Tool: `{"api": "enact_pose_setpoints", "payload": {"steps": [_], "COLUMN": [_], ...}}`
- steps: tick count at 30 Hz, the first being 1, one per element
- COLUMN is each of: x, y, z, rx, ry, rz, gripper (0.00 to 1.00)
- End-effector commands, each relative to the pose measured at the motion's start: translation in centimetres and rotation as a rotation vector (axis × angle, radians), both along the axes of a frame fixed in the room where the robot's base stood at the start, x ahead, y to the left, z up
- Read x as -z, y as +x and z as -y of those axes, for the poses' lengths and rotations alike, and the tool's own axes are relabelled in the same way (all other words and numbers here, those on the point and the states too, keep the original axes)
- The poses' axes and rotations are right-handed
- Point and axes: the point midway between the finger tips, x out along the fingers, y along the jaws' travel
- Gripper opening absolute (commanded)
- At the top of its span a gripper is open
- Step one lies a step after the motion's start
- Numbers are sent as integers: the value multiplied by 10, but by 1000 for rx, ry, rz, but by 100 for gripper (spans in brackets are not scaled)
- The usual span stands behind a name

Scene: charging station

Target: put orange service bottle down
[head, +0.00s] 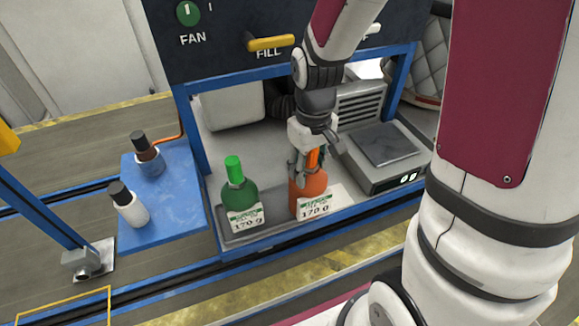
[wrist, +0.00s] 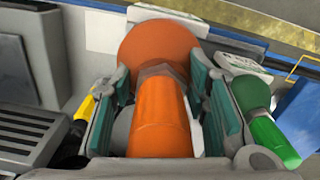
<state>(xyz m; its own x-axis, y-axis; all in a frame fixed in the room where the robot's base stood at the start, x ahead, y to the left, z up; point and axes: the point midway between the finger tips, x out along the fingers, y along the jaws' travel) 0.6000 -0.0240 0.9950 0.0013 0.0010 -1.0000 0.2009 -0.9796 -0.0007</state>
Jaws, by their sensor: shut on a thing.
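The orange service bottle (head: 309,190) stands upright at the front of the grey station shelf, behind a label reading 170.0. My gripper (head: 308,165) comes down from above and is shut on its neck. In the wrist view the orange bottle (wrist: 160,110) lies between the two green-padded fingers of my gripper (wrist: 168,95). The bottle's base is partly hidden by the label, so I cannot tell whether it touches the shelf.
A scale (head: 385,158) sits to the right of the orange bottle. A blue plate (head: 165,205) at the left holds a dark bottle (head: 147,155) and a white bottle (head: 128,205). Blue frame posts flank the shelf. A yellow FILL handle (head: 270,43) is on the panel above.

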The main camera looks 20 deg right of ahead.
Motion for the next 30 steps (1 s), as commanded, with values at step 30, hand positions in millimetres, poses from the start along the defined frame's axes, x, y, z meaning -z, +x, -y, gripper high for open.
{"api": "enact_pose_setpoints", "payload": {"steps": [30], "x": [41], "y": [53], "z": [-23], "rx": [0], "ry": [-1], "rz": [1], "gripper": [0]}}
